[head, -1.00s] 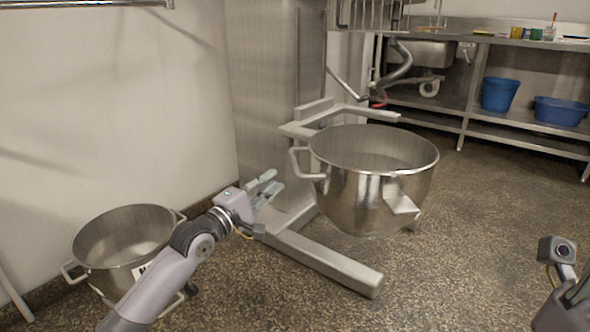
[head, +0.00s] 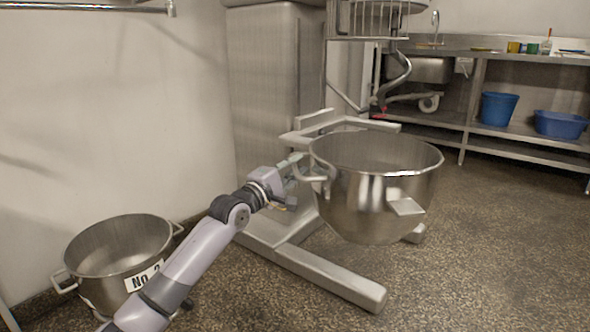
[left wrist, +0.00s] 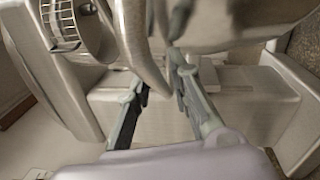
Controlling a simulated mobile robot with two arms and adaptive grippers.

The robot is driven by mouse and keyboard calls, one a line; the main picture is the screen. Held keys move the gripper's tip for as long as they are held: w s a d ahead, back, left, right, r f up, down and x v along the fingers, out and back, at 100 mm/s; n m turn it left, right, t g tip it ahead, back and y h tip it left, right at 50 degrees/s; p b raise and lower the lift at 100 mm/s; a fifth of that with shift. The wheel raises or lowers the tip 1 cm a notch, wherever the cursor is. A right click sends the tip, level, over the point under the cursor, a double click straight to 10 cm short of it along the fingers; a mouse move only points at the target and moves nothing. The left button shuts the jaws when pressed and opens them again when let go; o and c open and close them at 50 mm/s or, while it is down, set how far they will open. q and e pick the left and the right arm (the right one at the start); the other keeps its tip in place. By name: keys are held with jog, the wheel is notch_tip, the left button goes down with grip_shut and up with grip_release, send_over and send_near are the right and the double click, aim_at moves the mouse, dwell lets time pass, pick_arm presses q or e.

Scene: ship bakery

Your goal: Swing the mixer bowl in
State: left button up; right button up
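The steel mixer bowl (head: 375,200) hangs in the fork-shaped bowl support (head: 312,131) of the large mixer (head: 277,95), out to the right of the column. Its handle (head: 308,172) faces my left gripper (head: 300,165). In the left wrist view, the curved handle (left wrist: 140,45) reaches down between the two fingers of the left gripper (left wrist: 160,78). The fingers stand apart, with a gap beside the handle, so the gripper looks open around it. The dough hook (head: 394,80) hangs behind the bowl. My right gripper is out of view.
A second bowl (head: 118,245) labelled "No. 2" stands on the floor at left by the wall. The mixer's foot (head: 330,277) extends forward along the floor. A steel shelf bench (head: 470,100) with blue tubs (head: 497,108) is at the back right. The floor at right is clear.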

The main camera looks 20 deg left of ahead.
pick_arm(q)
jog(key=shift+c, duration=0.5)
grip_shut()
